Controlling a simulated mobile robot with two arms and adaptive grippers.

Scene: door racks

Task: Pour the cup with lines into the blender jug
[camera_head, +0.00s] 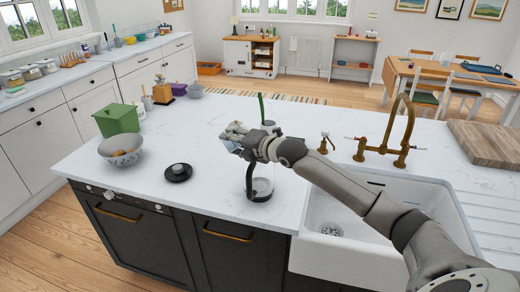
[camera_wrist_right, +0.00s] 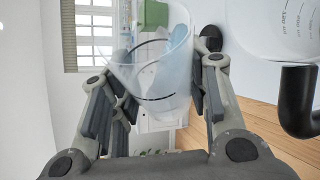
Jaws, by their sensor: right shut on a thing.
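The cup with lines (camera_wrist_right: 152,75) is clear, with dark curved lines on its wall. In the right wrist view it sits between the fingers of my right gripper (camera_wrist_right: 158,95), which is shut on it, and it looks tilted. In the head view my right gripper (camera_head: 238,138) is above the counter, up and to the left of the blender jug; the cup there is mostly hidden and small. The blender jug (camera_head: 264,187) is clear with a black handle and stands on the counter, partly hidden by my right arm. Its marked wall (camera_wrist_right: 285,25) and black handle (camera_wrist_right: 298,100) show at the right of the wrist view.
A black round lid-like disc (camera_head: 178,174) lies left of the jug. A speckled bowl (camera_head: 121,151) and a green box (camera_head: 117,120) stand further left. The white sink (camera_head: 345,215) and brass tap (camera_head: 400,130) are to the right. Counter between disc and jug is clear.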

